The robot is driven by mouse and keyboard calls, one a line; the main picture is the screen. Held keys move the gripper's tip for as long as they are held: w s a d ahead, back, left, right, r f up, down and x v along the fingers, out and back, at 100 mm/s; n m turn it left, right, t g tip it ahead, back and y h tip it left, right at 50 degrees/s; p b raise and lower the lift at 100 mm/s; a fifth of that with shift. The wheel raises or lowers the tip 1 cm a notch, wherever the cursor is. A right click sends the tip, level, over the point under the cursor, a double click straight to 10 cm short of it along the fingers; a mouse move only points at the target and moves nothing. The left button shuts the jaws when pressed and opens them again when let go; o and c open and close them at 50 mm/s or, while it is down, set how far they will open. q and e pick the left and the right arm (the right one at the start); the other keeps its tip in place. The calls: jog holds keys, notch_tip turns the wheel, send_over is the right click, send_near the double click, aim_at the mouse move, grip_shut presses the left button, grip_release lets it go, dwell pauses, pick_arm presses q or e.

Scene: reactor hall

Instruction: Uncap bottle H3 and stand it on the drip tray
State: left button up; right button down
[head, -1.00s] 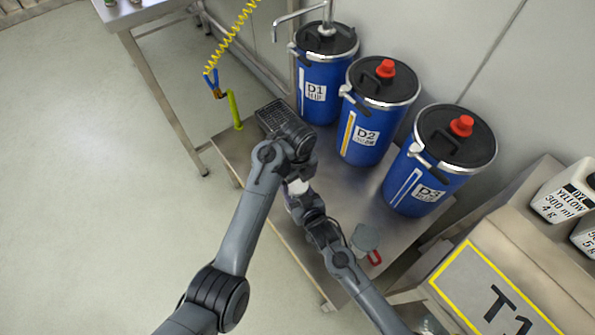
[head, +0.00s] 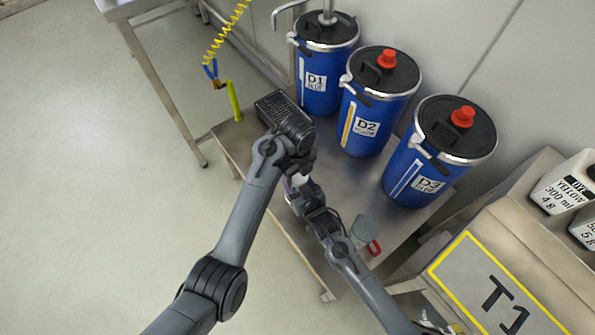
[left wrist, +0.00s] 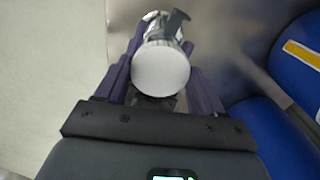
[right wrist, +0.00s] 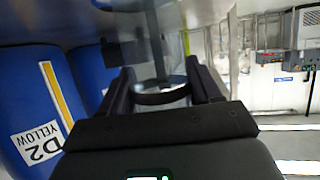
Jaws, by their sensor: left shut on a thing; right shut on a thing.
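My left gripper (left wrist: 165,75) is shut on a round white cap (left wrist: 160,72), seen end-on between its purple fingers. A shiny, clear part shows behind the cap. My right gripper (right wrist: 165,92) is shut on a clear bottle (right wrist: 160,45) with a dark band across its near side. In the head view the two grippers meet over the steel bench, and a bit of white (head: 299,180) shows between them. The arms hide most of the bottle, its label does not show, and I cannot tell whether cap and bottle touch. The black gridded drip tray (head: 272,104) lies just beyond my left wrist.
Blue drums D1 (head: 317,82), D2 (head: 365,125) and D3 (head: 410,178) stand along the wall side of the bench. A grey vessel with a red handle (head: 374,248) stands near my right forearm. A yellow-green post (head: 234,102) rises left of the tray.

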pick_arm(q)
jog(key=n, duration=0.6)
jog(key=shift+n, duration=0.4)
jog(key=o, duration=1.2)
jog(key=shift+c, duration=0.2)
